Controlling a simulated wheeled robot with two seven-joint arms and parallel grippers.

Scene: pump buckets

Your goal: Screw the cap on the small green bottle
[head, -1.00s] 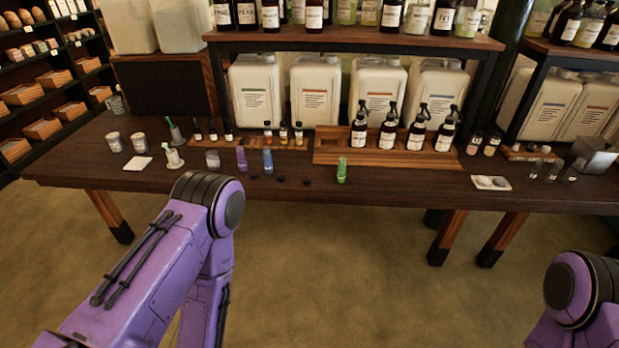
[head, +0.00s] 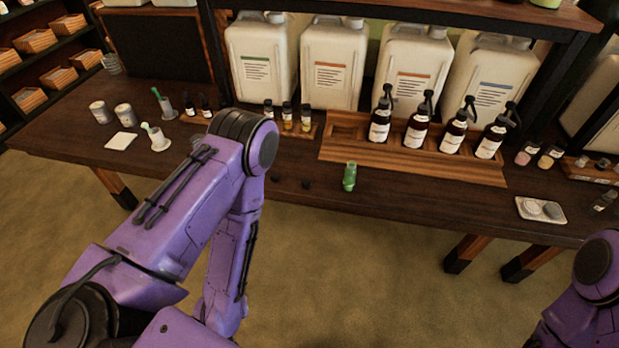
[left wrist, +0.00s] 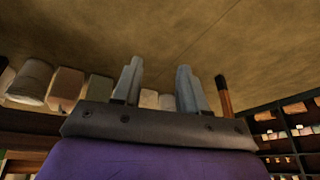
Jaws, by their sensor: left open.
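The small green bottle (head: 349,176) stands upright near the front edge of the dark wooden table (head: 415,205) in the head view. Its top is too small to make out clearly. Two small dark caps (head: 305,184) lie on the table to its left, one close to my left arm. My left gripper (left wrist: 157,80) shows in the left wrist view with its two grey fingers apart and nothing between them. In the head view the left hand is out of sight and only the arm shows, left of the bottle. My right gripper is out of view.
A wooden tray (head: 335,152) with brown pump bottles stands behind the green bottle. Small vials (head: 287,115) stand back left. A white dish (head: 540,210) lies at the right. White jugs (head: 332,65) line the back. My left arm covers part of the table.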

